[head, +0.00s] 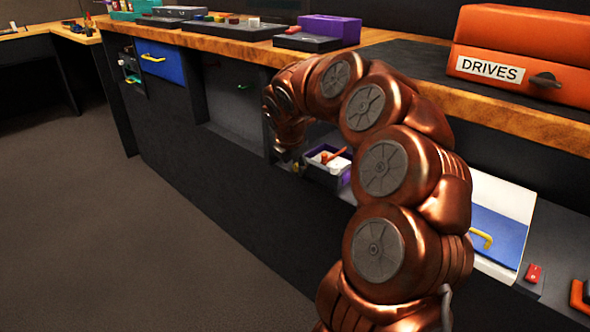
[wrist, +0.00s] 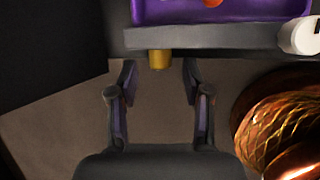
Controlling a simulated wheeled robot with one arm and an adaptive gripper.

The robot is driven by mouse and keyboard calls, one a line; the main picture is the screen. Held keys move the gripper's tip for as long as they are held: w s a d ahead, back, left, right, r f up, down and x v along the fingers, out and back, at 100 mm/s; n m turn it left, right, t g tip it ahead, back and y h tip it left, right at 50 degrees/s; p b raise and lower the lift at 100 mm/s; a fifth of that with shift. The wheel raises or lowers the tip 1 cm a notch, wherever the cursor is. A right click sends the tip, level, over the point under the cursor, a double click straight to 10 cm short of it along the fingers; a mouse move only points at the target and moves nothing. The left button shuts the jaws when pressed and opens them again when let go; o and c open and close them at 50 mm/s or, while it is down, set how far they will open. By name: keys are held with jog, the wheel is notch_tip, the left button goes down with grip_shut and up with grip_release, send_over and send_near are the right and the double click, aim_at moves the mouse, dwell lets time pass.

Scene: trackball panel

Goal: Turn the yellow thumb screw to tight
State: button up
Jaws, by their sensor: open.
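The yellow thumb screw (wrist: 159,60) shows in the wrist view as a short yellow knob. It sticks out from the lower edge of a dark grey bar (wrist: 215,38). My gripper (wrist: 159,82) is open and empty. Its two fingertips stand left and right of the screw, apart from it, with the screw's end roughly midway between them. In the head view, my arm bends down to the front of the bench, and my gripper (head: 284,153) is small and dark beside a purple tray. The screw cannot be made out there, and I cannot tell its tightness.
The purple tray (head: 345,177) holds a red-orange item and also shows in the wrist view (wrist: 180,13). A white round part (wrist: 298,37) sits right of the bar. A wooden worktop edge (head: 520,118) runs above. An orange DRIVES box (head: 520,45) stands on top. Open floor (head: 100,220) lies left.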

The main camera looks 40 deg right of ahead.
jog(key=shift+w+d+f, duration=0.15)
jog(key=shift+f, duration=0.3)
grip_shut()
